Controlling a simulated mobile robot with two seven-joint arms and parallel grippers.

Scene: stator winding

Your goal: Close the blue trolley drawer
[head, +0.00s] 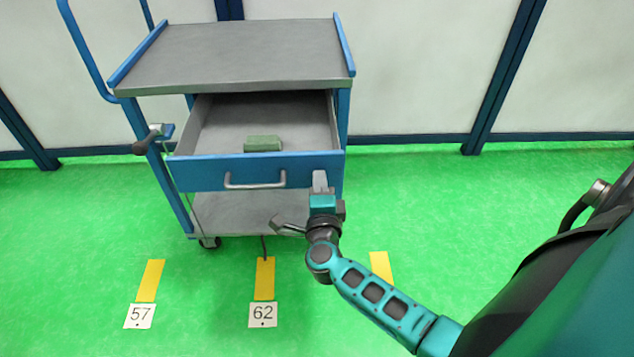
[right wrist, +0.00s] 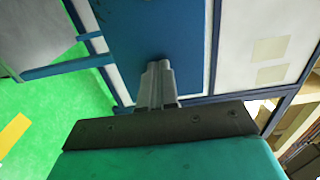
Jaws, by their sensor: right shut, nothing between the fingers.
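The blue trolley drawer (head: 200,174) is pulled out below the trolley's grey top (head: 230,55). A grey bar handle (head: 255,181) is on its front. A small green block (head: 263,144) lies inside the drawer. My right gripper (head: 320,180) is shut and empty, at the right end of the drawer front, right of the handle. In the right wrist view its shut fingers (right wrist: 157,72) point at a blue panel (right wrist: 150,30), very close to it; I cannot tell whether they touch. My left gripper is not in view.
The trolley's lower shelf (head: 240,211) is under the drawer. White wall panels with blue posts (head: 503,75) stand behind. Green floor is clear on both sides.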

